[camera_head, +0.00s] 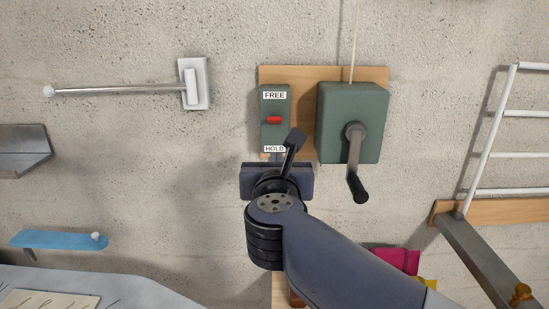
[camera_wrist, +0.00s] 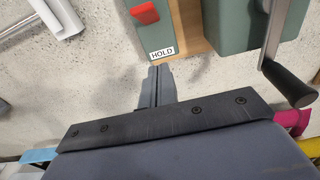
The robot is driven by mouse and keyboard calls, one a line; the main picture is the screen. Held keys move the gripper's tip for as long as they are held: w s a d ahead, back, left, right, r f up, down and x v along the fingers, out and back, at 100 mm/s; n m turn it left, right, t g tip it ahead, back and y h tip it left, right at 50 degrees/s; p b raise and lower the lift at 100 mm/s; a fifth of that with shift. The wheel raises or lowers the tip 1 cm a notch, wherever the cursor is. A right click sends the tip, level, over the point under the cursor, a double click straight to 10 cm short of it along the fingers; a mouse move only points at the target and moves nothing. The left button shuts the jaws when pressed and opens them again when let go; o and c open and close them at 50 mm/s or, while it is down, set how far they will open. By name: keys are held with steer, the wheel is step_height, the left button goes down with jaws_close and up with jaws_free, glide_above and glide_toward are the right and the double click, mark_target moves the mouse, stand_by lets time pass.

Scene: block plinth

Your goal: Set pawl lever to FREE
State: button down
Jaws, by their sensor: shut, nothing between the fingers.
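The red pawl lever (camera_head: 274,119) sits on a narrow green plate (camera_head: 266,135) on the wall. A FREE label (camera_head: 275,95) is at the plate's top and a HOLD label (camera_head: 274,149) at its bottom. The red lever shows about midway between them; I cannot tell its exact setting. In the wrist view the red lever (camera_wrist: 145,14) is near the top edge, above the HOLD label (camera_wrist: 162,53). My gripper (camera_head: 277,157) is shut and empty, its tips just below the HOLD label in the picture. Its closed fingers also show in the wrist view (camera_wrist: 157,78).
A green winch box (camera_head: 338,105) with a crank (camera_head: 356,165) and black handle is close on the right, with a cord above. Both mount on a wooden board (camera_head: 307,76). A metal bar (camera_head: 120,90) projects at left; a white rack (camera_head: 510,155) stands right.

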steer(key=s, duration=0.4)
steer(key=s+r, duration=0.1)
steer(key=shift+s+a, duration=0.15)
steer(key=shift+s, duration=0.25)
steer(key=shift+w, duration=0.1)
